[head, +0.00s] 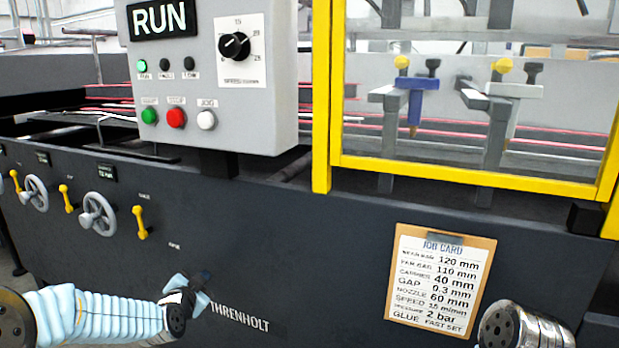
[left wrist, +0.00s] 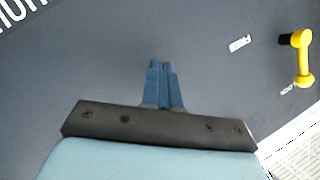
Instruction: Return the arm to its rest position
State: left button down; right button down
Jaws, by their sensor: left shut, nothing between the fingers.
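My left gripper (head: 190,284) is in front of the dark machine panel, just left of and above the THRENHOLT lettering. In the left wrist view its blue fingers (left wrist: 163,84) are together with nothing between them. My left arm comes in from the lower left in a light blue sleeve. Part of my right arm shows at the lower right edge of the head view, but its gripper is not visible.
The machine's dark front panel (head: 300,230) carries grey handwheels (head: 97,214) and yellow levers (head: 139,222) at left. A grey control box (head: 215,85) with a RUN display sits above. A yellow-framed guard (head: 321,100) and a job card (head: 440,280) are at right.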

pick_arm(q)
jog(key=s+d+f+n+g+h, duration=0.1)
jog(key=s+d+f+g, duration=0.15)
jog(key=f, duration=0.45)
jog(key=s+d+f+n+g, duration=0.2)
jog(key=s+d+f, duration=0.15)
jog(key=f, duration=0.35)
jog(key=s+d+f+n+g, duration=0.2)
jog(key=s+f, duration=0.4)
jog(key=s, duration=0.3)
jog(key=s+d+f+n+g+h+p, duration=0.1)
jog(key=s+d+f+g, duration=0.3)
jog(key=s, duration=0.6)
jog(key=s+d+f+n+g+h+p, duration=0.1)
jog(key=s+d+f+n+g, duration=0.2)
jog(key=s+f, duration=0.4)
jog(key=s+n, duration=0.1)
jog(key=s, duration=0.2)
jog(key=shift+f, duration=0.4)
jog(key=shift+d+g+h, duration=0.1)
jog(key=shift+g+h, duration=0.15)
jog(key=shift+h, duration=0.05)
